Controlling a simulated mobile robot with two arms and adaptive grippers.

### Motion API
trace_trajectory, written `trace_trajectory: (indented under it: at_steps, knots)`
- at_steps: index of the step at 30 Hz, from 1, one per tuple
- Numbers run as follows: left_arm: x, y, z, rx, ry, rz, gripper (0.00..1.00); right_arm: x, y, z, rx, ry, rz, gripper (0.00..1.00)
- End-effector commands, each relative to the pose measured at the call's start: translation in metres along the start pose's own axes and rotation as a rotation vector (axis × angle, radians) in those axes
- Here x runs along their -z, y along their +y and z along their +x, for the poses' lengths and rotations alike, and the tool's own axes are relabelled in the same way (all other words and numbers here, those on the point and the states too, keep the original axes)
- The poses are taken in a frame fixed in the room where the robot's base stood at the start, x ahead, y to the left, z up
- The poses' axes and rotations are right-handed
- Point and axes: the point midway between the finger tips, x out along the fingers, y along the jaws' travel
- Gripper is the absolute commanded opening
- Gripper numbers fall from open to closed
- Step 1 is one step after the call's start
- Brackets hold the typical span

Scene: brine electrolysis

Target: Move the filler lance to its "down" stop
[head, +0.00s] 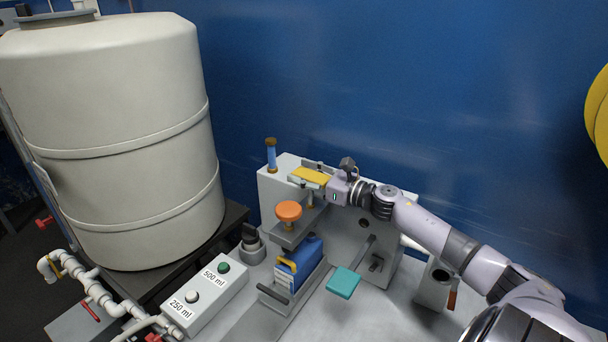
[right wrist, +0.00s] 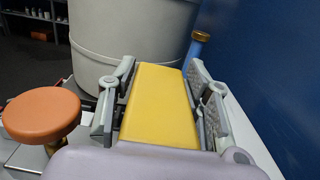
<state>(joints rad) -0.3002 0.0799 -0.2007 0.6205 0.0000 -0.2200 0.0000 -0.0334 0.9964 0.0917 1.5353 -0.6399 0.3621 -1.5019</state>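My right gripper (head: 312,178) is at the top of the grey filling station, with a finger on each side of a yellow slab-like handle (head: 309,175). In the right wrist view, the handle (right wrist: 160,100) lies between the spread fingers (right wrist: 160,75), with narrow gaps beside it. I cannot tell whether either pad touches it. Below, an orange round knob (head: 288,210) sits above a grey bracket (head: 294,233) over a blue container (head: 299,263). I cannot pick out the lance itself for sure; the gripper hides part of the station. My left gripper is not in view.
A large cream tank (head: 110,130) stands left. A button box (head: 206,297) marked 500 ml and 250 ml is in front of it. A blue post (head: 271,156) with a brown cap stands on the station. A teal pad (head: 343,283) sticks out in front. A blue wall is close behind.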

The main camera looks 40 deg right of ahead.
Motion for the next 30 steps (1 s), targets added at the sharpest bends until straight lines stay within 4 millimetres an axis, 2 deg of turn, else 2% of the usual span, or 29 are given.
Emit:
trace_trajectory:
  at_steps: [2,19,26,30]
  knots:
    - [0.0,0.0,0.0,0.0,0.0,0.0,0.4,0.0,0.0,0.0,0.0,0.0,0.0,0.37]
    - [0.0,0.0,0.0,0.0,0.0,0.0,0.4,0.0,0.0,0.0,0.0,0.0,0.0,0.0]
    - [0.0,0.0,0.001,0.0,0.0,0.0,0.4,0.001,0.0,0.0,0.0,0.0,0.0,0.0]
    - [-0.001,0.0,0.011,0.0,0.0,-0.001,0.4,0.011,0.0,0.0,0.0,0.0,0.0,0.0]
